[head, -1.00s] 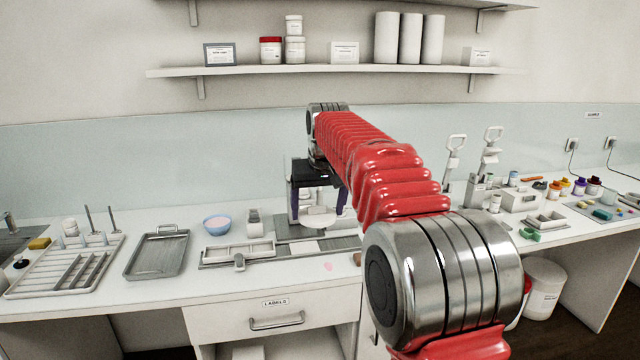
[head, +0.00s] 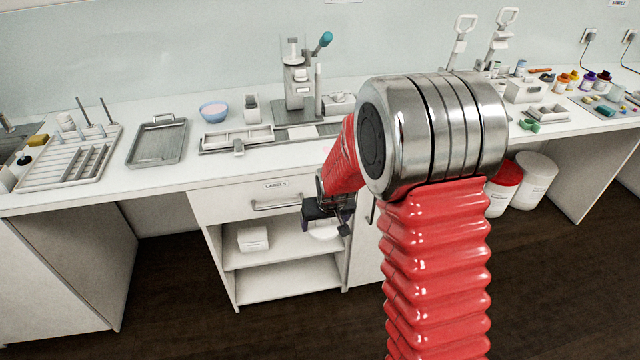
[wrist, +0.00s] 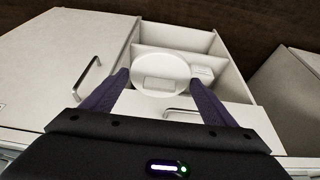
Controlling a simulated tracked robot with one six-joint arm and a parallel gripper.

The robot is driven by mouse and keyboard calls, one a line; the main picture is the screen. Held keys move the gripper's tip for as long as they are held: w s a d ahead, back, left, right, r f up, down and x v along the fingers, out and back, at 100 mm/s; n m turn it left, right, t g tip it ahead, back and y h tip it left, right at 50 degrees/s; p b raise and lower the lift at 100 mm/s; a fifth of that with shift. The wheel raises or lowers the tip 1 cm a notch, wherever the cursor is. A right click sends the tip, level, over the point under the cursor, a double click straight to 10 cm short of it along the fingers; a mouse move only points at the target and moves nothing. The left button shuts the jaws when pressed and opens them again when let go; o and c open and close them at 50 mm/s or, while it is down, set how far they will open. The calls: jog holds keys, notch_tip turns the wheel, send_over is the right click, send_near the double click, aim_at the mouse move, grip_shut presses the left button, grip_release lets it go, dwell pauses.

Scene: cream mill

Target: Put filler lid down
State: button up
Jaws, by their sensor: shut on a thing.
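My gripper (head: 326,212) hangs in front of the open shelves under the bench, below the bench top. It is shut on the filler lid, a white round disc (head: 325,232) that partly shows beneath it. In the wrist view the lid (wrist: 160,72) lies between the two dark purple fingers, with a pale rectangular patch on it. The filler (head: 298,85), a grey machine with a teal-knobbed lever, stands on the bench at the back. My arm hides part of the bench and cabinet.
The cabinet has a closed LABELS drawer (head: 275,198) above open shelves (head: 280,256). A white box (head: 253,239) sits on the upper shelf at left. On the bench are a metal tray (head: 157,143), a blue bowl (head: 214,111) and a rack (head: 70,160). White buckets (head: 534,180) stand at right.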

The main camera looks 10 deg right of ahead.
jog(key=s+f, duration=0.5)
jog(key=s, duration=0.1)
jog(key=shift+s+f, duration=0.15)
jog(key=shift+s, duration=0.2)
jog(key=shift+a, duration=0.1)
